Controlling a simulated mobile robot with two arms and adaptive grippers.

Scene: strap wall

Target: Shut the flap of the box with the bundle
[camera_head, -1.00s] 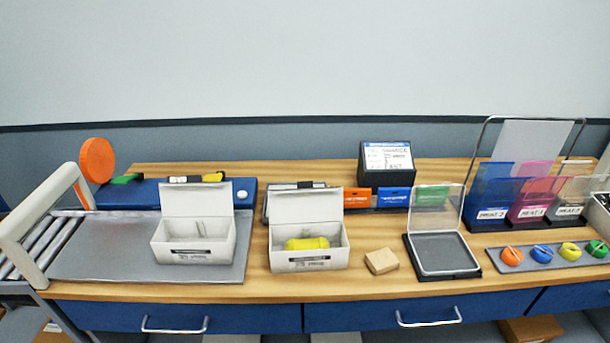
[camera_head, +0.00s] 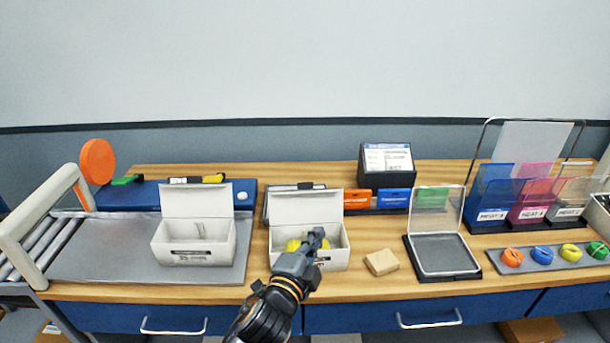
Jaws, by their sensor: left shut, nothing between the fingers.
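Two white boxes with raised flaps stand on the bench. The middle box (camera_head: 336,259) holds a yellow bundle (camera_head: 292,245), now partly hidden. Its flap (camera_head: 306,208) stands up at the back. My left gripper (camera_head: 317,236) is shut and empty, in front of this box and overlapping its opening in the picture; whether it touches the box or bundle I cannot tell. The left box (camera_head: 194,252) stands on a grey mat, with its flap (camera_head: 197,201) up and no bundle visible in it. My right gripper is not in view.
A small tan block (camera_head: 382,262) lies right of the middle box. A clear-lidded black tray (camera_head: 443,273) stands open further right. A roller rack (camera_head: 38,220) stands at the left.

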